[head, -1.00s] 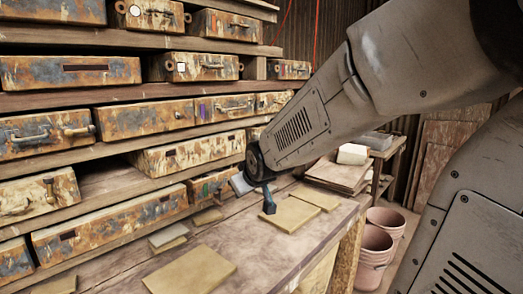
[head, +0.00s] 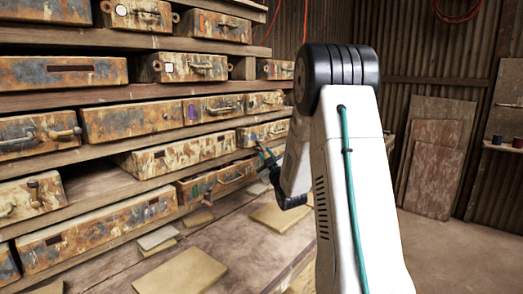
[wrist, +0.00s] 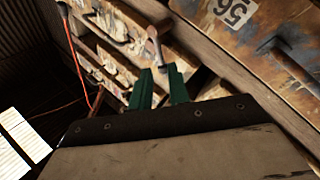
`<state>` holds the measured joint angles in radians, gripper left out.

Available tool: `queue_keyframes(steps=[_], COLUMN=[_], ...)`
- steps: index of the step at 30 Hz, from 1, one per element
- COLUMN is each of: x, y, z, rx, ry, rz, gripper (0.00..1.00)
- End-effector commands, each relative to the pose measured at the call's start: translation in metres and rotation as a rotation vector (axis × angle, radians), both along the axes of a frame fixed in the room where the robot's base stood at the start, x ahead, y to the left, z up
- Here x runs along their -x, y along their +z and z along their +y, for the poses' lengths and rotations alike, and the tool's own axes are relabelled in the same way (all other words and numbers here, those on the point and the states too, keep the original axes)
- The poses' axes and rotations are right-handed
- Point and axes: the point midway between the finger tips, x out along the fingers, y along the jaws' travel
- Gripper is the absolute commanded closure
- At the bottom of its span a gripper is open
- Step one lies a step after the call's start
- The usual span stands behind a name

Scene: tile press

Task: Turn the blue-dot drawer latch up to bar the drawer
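My gripper (head: 266,155) shows in the head view in front of the lower right drawers, with its teal fingers toward the shelf. In the wrist view its two green fingers (wrist: 160,75) stand apart with a gap between them. A pale metal latch or handle (wrist: 156,46) with a brownish upper end lies just beyond the fingertips; I cannot tell whether they touch it. A low drawer (head: 216,181) with a curved handle and a small blue-green mark sits left of my gripper.
Several rusty drawers fill the wooden shelves on the left. Tan tiles (head: 184,272) lie on the bench below. Boards lean at the back wall.

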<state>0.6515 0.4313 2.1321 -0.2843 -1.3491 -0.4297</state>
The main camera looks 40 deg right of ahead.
Motion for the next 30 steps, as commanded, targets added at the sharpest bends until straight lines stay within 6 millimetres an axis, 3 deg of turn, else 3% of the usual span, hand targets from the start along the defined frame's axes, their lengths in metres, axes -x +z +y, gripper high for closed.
queue_keyframes(steps=[4,10,19,21,30], x=[-0.022,-0.038,-0.04,-0.04,-0.04], y=[0.008,0.013,0.014,0.014,0.018], z=[-0.008,-0.014,-0.015,-0.015,-0.016], rx=[0.0,-0.002,-0.002,-0.002,-0.063], ry=[0.0,-0.001,0.0,0.0,0.001], rz=[0.0,0.001,0.002,0.002,0.01], gripper=[0.82,0.82,0.82,1.0,1.0])
